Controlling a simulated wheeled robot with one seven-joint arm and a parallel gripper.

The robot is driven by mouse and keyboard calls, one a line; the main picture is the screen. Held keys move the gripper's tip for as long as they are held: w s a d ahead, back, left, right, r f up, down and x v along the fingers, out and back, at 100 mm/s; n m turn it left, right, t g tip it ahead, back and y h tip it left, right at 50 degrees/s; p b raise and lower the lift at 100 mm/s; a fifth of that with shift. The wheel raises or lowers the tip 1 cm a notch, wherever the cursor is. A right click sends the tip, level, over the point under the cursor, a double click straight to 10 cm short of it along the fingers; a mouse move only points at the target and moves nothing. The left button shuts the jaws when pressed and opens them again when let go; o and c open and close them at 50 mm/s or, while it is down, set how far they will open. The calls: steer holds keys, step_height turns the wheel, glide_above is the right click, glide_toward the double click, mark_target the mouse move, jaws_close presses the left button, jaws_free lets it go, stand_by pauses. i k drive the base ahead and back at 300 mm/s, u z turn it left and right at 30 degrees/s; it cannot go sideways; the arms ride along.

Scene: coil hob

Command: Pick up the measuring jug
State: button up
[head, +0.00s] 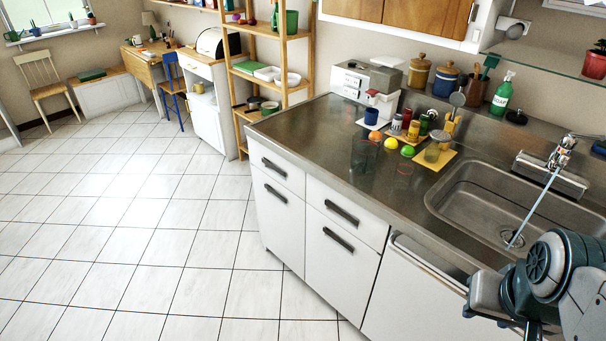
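A see-through dark-tinted vessel (364,156), which looks like the measuring jug, stands upright on the steel worktop (310,125), left of the sink. A second clear vessel with a reddish rim (404,170) stands to its right, nearer the front edge; I cannot tell for certain which one is the jug. My arm shows at the bottom right, in front of the sink and well apart from both vessels. I cannot make out my gripper's fingers in this view.
An orange (375,136), a lime (408,151), a lemon (391,143) and several small jars sit close behind the vessels. A blue mug (371,116) stands by the coffee machine (365,80). The sink (510,200) has running water. The worktop's left part is clear.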

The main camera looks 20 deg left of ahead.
mark_target(366, 143)
steer(key=u, duration=0.25)
steer(key=k, duration=0.15)
steer(key=i, duration=0.65)
steer(key=u, duration=1.85)
steer(key=i, duration=2.25)
steer(key=z, duration=2.05)
